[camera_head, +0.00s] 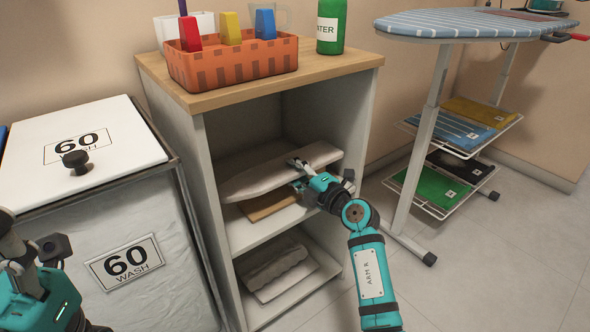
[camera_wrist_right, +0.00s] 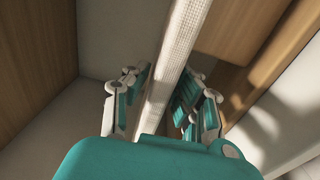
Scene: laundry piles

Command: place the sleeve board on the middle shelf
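The sleeve board has a pale padded top (camera_head: 262,178) and a brown wooden lower board (camera_head: 268,204). It is inside the open cabinet, just over the middle shelf (camera_head: 242,236); its lower board appears to rest on that shelf. My right gripper (camera_head: 298,174) reaches in from the front right, one finger above the padded top and one below. In the right wrist view the padded top (camera_wrist_right: 177,60) passes between the fingers of the right gripper (camera_wrist_right: 168,80); whether both press on it is unclear. My left gripper (camera_head: 28,262) is at the lower left, partly cut off, away from the board.
An orange basket (camera_head: 235,66) and green bottle (camera_head: 331,25) stand on the cabinet top. A white hamper (camera_head: 90,155) is close at left. An ironing board (camera_head: 470,24) stands at right. Floor is clear at lower right.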

